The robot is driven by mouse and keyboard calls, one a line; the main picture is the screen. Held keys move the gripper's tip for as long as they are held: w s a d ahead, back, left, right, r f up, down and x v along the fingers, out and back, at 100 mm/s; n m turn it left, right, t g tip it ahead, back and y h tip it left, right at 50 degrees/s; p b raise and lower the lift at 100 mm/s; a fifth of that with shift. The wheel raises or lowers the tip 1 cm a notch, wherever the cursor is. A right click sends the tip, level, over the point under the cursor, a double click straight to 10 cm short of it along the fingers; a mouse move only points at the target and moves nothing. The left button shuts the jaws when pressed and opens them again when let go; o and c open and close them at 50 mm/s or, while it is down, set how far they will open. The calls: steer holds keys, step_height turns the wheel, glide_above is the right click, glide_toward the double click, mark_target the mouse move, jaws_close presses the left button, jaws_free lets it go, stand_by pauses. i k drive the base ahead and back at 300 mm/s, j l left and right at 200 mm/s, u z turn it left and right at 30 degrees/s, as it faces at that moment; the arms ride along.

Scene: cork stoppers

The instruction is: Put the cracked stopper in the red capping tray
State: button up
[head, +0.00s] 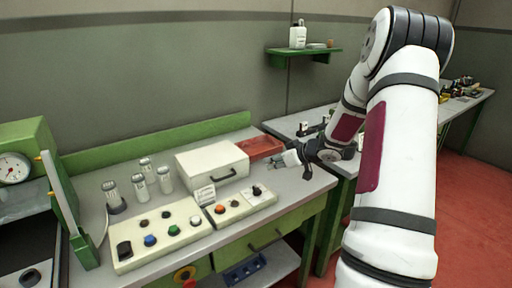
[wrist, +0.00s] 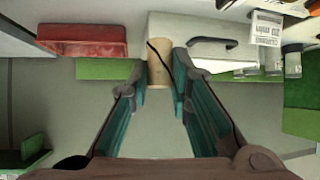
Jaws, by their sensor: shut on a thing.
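My gripper (wrist: 160,78) is shut on a tan cork stopper (wrist: 158,60), held between the teal-lined fingertips. A dark slanting line like a crack runs across the stopper's upper part. The red capping tray (wrist: 82,32) lies left of the stopper in the wrist view, apart from it. In the head view the red tray (head: 258,143) sits beside the white case at the bench's right end. There my gripper (head: 278,160) is close to the tray's near side, and the stopper cannot be made out.
A white case with a dark handle (head: 212,165) stands beside the tray. Button panels (head: 160,233), several capped cylinders (head: 164,180) and a small label stand (head: 204,195) are to the left. A green strip (head: 160,143) edges the bench's back. A second grey table (head: 300,122) stands to the right.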

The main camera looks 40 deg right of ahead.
mark_target(259, 148)
steer(key=i+l, duration=0.3)
steer(key=i, duration=0.15)
steer(key=i+l, duration=0.3)
steer(key=i, duration=0.15)
